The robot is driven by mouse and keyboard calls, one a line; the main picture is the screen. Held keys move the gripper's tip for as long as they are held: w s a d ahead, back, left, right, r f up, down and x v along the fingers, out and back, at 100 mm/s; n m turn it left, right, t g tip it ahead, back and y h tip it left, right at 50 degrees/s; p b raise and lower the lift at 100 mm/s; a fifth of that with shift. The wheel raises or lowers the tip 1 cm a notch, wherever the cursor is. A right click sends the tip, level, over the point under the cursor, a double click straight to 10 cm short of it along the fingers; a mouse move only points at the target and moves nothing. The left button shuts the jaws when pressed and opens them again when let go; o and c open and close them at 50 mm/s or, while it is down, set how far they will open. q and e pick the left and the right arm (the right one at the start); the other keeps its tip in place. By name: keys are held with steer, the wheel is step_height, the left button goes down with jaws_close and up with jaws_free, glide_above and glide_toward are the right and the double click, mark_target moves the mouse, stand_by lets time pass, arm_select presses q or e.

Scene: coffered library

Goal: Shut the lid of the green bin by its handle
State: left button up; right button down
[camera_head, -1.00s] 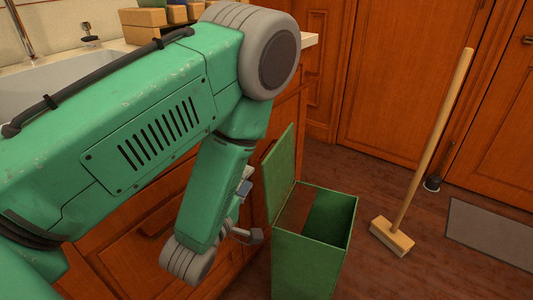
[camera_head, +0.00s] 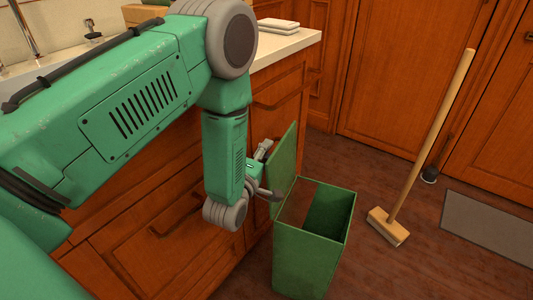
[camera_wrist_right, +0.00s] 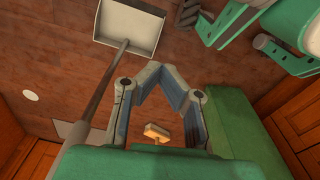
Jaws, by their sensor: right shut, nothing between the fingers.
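The green bin (camera_head: 290,262) stands on the floor right of the cabinets, with its top open. Its lid (camera_head: 285,165) stands raised, nearly upright, along the bin's left side. I cannot make out the lid's handle. My left gripper (camera_head: 271,172) is at the lid's left edge with its fingers spread apart. One finger shows near the upper edge and one lower, in front of the lid; I cannot tell whether they touch it. My right gripper (camera_wrist_right: 160,75) shows only in the right wrist view, its fingertips together and empty.
A broom (camera_head: 425,150) leans at the right, by a grey mat (camera_head: 488,228). A wooden cabinet with a pale countertop (camera_head: 285,45) and a sink (camera_head: 60,65) is at left. A dustpan (camera_wrist_right: 130,25) shows in the right wrist view.

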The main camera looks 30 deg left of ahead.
arm_select(q)
steer(key=shift+w, duration=0.2)
steer(key=shift+c, duration=0.5)
steer(key=shift+d, duration=0.1)
jaws_close()
steer(key=shift+d, duration=0.1)
